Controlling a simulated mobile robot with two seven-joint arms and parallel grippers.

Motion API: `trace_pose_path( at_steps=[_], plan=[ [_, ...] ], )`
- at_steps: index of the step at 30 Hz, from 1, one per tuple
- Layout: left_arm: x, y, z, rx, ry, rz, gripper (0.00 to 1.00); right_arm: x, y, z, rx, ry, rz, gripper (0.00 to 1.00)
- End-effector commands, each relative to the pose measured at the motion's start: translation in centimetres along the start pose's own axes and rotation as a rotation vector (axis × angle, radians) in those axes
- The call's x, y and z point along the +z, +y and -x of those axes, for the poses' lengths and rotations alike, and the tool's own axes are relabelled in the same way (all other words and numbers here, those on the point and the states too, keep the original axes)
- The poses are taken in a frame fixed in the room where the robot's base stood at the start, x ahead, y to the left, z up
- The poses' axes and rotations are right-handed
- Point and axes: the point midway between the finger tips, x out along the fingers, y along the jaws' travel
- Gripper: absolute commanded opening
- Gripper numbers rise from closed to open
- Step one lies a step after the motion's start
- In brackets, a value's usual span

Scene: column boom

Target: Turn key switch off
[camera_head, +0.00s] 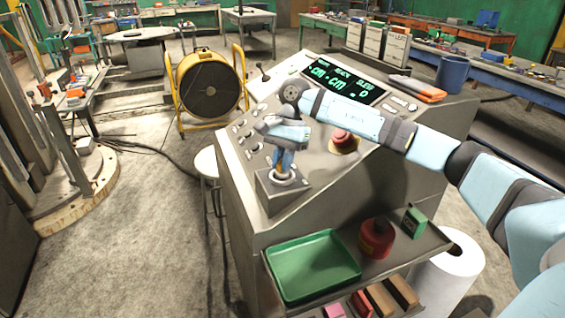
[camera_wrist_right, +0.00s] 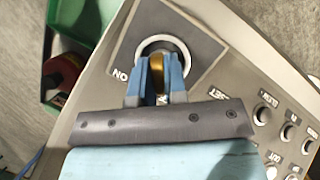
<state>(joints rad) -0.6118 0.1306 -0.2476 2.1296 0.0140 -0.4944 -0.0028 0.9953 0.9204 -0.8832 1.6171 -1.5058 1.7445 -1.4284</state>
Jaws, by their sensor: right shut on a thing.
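My right gripper (camera_head: 283,160) reaches in from the right over the sloped grey control console (camera_head: 395,180). Its fingers point down at the round key switch (camera_head: 285,179) on a raised grey box at the console's lower left. In the right wrist view the two blue fingers (camera_wrist_right: 157,80) are shut on a brass-coloured key (camera_wrist_right: 157,68). The key sits inside the switch's pale ring (camera_wrist_right: 183,50). My left gripper is not in view.
A red mushroom button (camera_head: 343,136) stands right of my right gripper. Small knobs line the console's left side. A green tray (camera_head: 312,267) and red can (camera_head: 377,238) sit on the shelf below.

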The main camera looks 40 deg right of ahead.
Motion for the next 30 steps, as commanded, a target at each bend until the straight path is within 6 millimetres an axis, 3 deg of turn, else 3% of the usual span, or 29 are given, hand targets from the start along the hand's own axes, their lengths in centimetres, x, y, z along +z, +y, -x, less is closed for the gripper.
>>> trace_pose_path(
  at_steps=[7, 8, 10, 11, 22, 26, 30],
  plan=[
    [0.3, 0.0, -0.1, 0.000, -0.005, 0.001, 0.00, 0.0, 0.0, 0.1, -0.002, 0.002, 0.001, 0.00],
    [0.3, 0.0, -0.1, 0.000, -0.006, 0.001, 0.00, 0.0, 0.0, 0.1, -0.002, 0.002, 0.001, 0.20],
    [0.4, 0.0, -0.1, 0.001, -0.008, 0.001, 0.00, 0.0, 0.0, 0.1, -0.002, 0.002, 0.001, 0.36],
    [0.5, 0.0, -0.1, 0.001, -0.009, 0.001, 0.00, 0.0, 0.0, 0.1, -0.002, 0.002, 0.001, 0.38],
    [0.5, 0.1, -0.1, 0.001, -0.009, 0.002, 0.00, 0.0, -0.1, 0.9, -0.003, 0.001, 0.000, 0.38],
    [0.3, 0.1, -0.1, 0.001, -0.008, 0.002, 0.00, 0.0, -0.1, 3.0, -0.004, 0.001, 0.000, 0.38],
    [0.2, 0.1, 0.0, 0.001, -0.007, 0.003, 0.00, 0.0, -0.1, 6.3, -0.006, 0.002, 0.000, 0.38]
  ],
)
